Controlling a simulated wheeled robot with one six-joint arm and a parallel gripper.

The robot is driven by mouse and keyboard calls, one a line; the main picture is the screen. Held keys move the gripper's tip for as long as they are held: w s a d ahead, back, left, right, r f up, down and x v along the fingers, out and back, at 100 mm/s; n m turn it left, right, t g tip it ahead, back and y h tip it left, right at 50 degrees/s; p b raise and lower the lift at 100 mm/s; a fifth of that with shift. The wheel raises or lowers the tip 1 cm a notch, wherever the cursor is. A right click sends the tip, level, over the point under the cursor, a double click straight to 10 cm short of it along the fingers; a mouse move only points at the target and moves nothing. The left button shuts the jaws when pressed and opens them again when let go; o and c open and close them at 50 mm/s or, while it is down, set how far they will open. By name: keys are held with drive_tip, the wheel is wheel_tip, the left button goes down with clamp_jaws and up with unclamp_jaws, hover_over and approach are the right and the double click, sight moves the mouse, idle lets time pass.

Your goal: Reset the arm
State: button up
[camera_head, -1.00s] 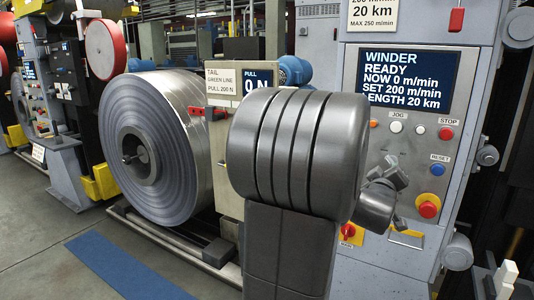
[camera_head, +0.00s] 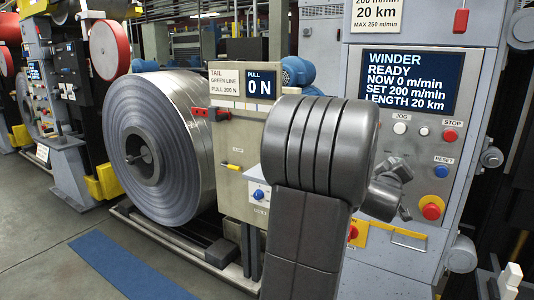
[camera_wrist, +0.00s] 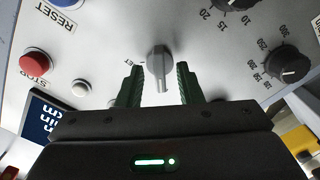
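My gripper (camera_wrist: 158,85) shows in the wrist view with its two dark green fingers apart. It faces the winder's grey panel (camera_wrist: 120,35). A grey selector knob (camera_wrist: 160,66) on the panel shows between the fingertips, and I cannot tell whether they touch it. In the head view my arm (camera_head: 318,150) stands in front of the winder console (camera_head: 430,160), and my fingers are hidden there. The winder screen (camera_head: 408,82) reads READY, NOW 0 m/min, SET 200 m/min, LENGTH 20 km.
In the wrist view a red STOP button (camera_wrist: 33,62), a blue RESET button (camera_wrist: 66,3) and a black dial (camera_wrist: 288,64) are near my gripper. The tail unit (camera_head: 238,180) reads 0 N, beside the steel coil (camera_head: 190,110). Floor (camera_head: 50,240) is open at lower left.

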drive_tip(key=v, duration=1.4)
drive_tip(key=w+d+m+p, duration=0.2)
drive_tip(key=w+d+m, duration=0.5)
drive_tip(key=w, duration=0.5)
drive_tip(key=shift+d+m, duration=0.35)
drive_tip(key=shift+m, duration=1.05)
drive_tip(key=shift+w, duration=0.1)
